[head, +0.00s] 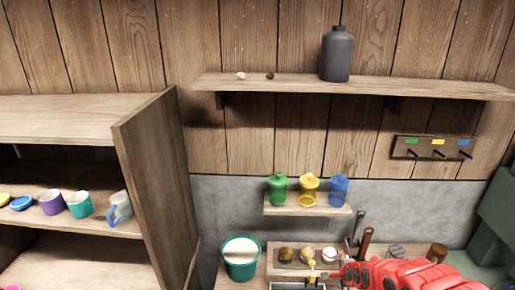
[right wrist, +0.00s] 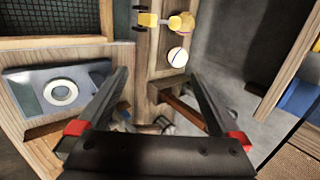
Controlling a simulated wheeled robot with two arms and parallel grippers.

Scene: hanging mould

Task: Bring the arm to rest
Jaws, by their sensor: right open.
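My right arm (head: 400,274), red, comes in from the lower right in the head view and points left over the workbench. Its gripper (head: 334,276) is small and partly cut off there, near a small yellow item (head: 312,270). In the right wrist view my right gripper (right wrist: 157,78) has its two dark fingers spread wide, with nothing held between them. A wooden handle (right wrist: 185,105) and a white ball (right wrist: 177,57) show beyond the fingers, apart from them. My left gripper is not in view.
A small shelf (head: 305,210) holds green, yellow and blue jars above the bench. A teal bucket (head: 241,268) stands left of a wooden holder with several balls. A tall cabinet side (head: 155,190) rises at left. A three-hook rack (head: 433,148) hangs on the wall at right.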

